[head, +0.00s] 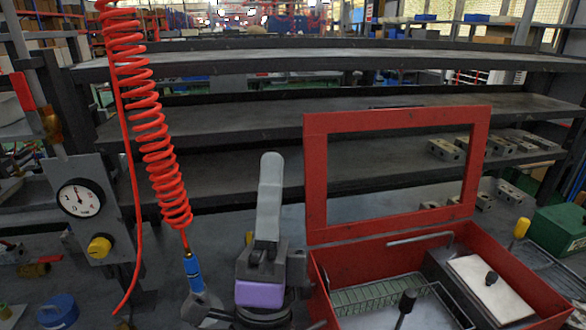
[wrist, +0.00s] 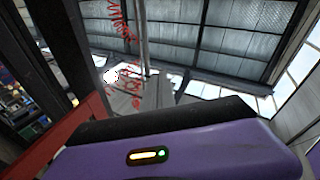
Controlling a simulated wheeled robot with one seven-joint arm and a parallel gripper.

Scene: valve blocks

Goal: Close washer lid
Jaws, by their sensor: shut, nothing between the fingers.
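The washer is a red open-topped box (head: 535,277) at the lower right of the head view. Its lid (head: 316,180), a red frame with a large window, stands raised at the back of the box. My gripper (head: 270,165) points upward to the left of the lid, with its purple body (head: 260,294) below. Its grey fingers look shut and empty. A gap shows between the gripper and the lid in the head view. In the wrist view, the purple body (wrist: 200,150) fills the bottom, and a red edge (wrist: 75,128), probably the lid, shows at left.
A wire basket (head: 385,297) and a white pad (head: 490,285) lie inside the box. A coiled red hose (head: 160,150) hangs left of my gripper, near a gauge panel (head: 85,210). Shelves (head: 230,180) with metal blocks (head: 445,150) stand behind. A green box (head: 560,235) is at right.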

